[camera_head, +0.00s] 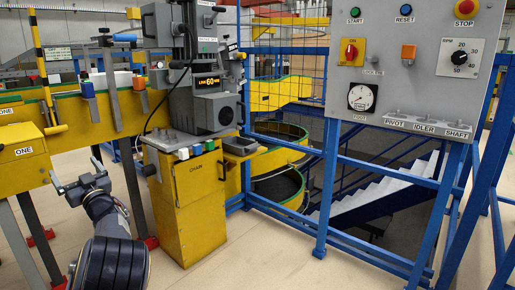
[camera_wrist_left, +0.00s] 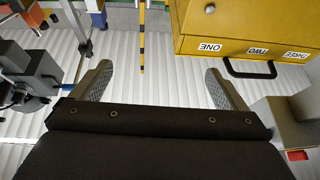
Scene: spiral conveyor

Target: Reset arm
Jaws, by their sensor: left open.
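My left arm comes in at the lower left of the head view. Its gripper (camera_head: 78,178) is raised in front of the yellow workbench, left of the yellow CHAIN cabinet (camera_head: 200,216). In the left wrist view the left gripper (camera_wrist_left: 158,82) has its two fingers wide apart with nothing between them. Pale slatted surface shows behind the fingers. My right gripper is in neither view.
A yellow box labelled ONE, TWO, THREE (camera_wrist_left: 245,28) is near the left gripper. A grey control panel (camera_head: 410,75) stands at right on blue railing (camera_head: 325,185). White stairs (camera_head: 375,195) lie behind it. The beige floor (camera_head: 270,255) in front is clear.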

